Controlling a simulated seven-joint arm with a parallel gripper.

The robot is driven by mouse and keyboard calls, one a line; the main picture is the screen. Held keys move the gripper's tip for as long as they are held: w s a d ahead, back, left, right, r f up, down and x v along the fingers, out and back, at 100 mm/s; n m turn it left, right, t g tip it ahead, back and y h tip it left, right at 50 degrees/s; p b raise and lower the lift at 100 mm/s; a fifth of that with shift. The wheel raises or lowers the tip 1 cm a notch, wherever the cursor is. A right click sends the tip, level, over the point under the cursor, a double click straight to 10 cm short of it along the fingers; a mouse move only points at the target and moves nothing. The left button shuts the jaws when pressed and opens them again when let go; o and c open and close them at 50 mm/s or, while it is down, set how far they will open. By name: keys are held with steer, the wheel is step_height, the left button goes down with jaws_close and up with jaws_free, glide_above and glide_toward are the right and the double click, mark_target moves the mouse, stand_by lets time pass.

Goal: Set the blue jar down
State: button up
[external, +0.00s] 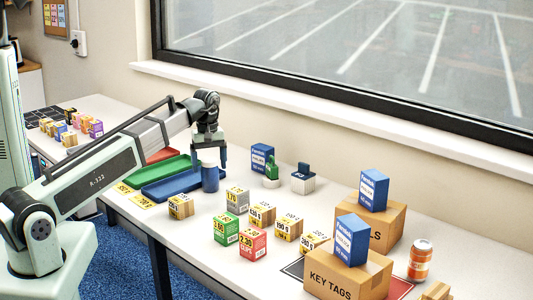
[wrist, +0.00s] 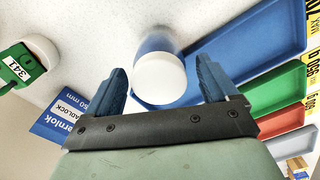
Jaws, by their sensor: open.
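The blue jar (external: 209,180) with a white lid stands upright at the right end of the blue tray (external: 170,186). Whether its base is on the bare table or touches the tray edge I cannot tell. In the wrist view its round white lid (wrist: 159,78) faces me between the two blue fingers. My gripper (external: 210,157) is directly over the jar, pointing down. In the wrist view my gripper (wrist: 160,68) is open, with a gap visible between the lid and each finger. The jar's underside is hidden.
A green padlock (external: 271,168), a dark padlock (external: 303,172) and a blue padlock box (external: 262,153) stand right of the jar. Several small priced cartons (external: 238,200) are in front. A green tray (external: 157,172) lies behind the blue one. White table shows between jar and padlocks.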

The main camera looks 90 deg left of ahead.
step_height(320, 180, up, 10)
steer(key=shift+r, duration=0.1)
stand_by(0.4)
